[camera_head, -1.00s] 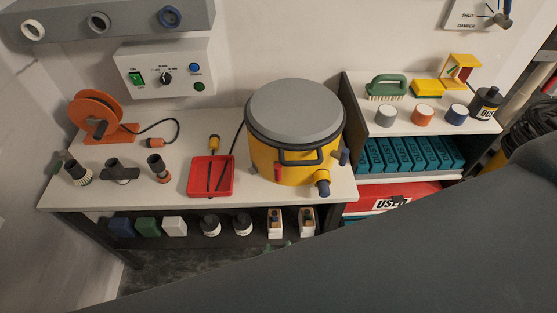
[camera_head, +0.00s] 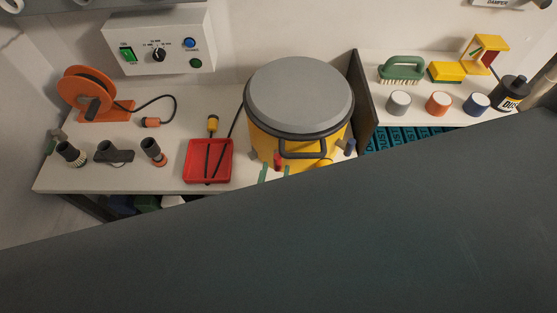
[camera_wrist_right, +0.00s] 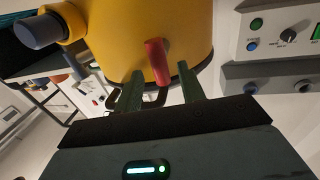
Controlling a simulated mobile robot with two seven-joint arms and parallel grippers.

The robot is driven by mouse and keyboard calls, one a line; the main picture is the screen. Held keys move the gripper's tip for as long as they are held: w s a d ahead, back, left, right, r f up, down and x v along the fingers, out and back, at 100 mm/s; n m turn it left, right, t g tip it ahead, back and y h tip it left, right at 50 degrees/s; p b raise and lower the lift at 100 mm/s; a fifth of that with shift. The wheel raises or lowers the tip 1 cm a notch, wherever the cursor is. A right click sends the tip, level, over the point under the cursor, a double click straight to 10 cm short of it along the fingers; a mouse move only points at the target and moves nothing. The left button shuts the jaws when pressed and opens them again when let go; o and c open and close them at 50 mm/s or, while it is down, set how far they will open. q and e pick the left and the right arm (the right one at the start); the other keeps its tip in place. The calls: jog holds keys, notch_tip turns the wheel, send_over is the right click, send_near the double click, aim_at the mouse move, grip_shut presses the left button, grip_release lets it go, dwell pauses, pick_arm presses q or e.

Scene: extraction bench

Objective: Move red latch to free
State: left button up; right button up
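The red latch (camera_head: 277,161) is a small red lever on the front of the yellow drum (camera_head: 262,147), below its grey lid (camera_head: 300,95). In the right wrist view the red latch (camera_wrist_right: 156,58) points toward my right gripper (camera_wrist_right: 161,76). The green fingers are apart, one on each side of the latch, with gaps visible. In the head view the right gripper's (camera_head: 275,170) green fingertips show just below and beside the latch. My left gripper is not in view.
A dark handle (camera_head: 303,150) is right of the latch, and a grey-capped port (camera_wrist_right: 38,31) sticks out of the drum. A red tray (camera_head: 207,160) lies left of the drum. A dark surface covers the lower head view, hiding the bench front.

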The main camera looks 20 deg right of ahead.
aim_at(278, 162)
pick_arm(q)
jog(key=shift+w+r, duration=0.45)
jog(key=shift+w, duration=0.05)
pick_arm(e)
jog(key=shift+x, duration=2)
jog(key=shift+c, duration=0.2)
jog(key=c, duration=0.8)
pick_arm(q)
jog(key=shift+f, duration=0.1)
pick_arm(e)
jog(key=shift+f, duration=0.1)
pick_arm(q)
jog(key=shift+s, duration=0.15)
pick_arm(e)
jog(key=shift+s, duration=0.1)
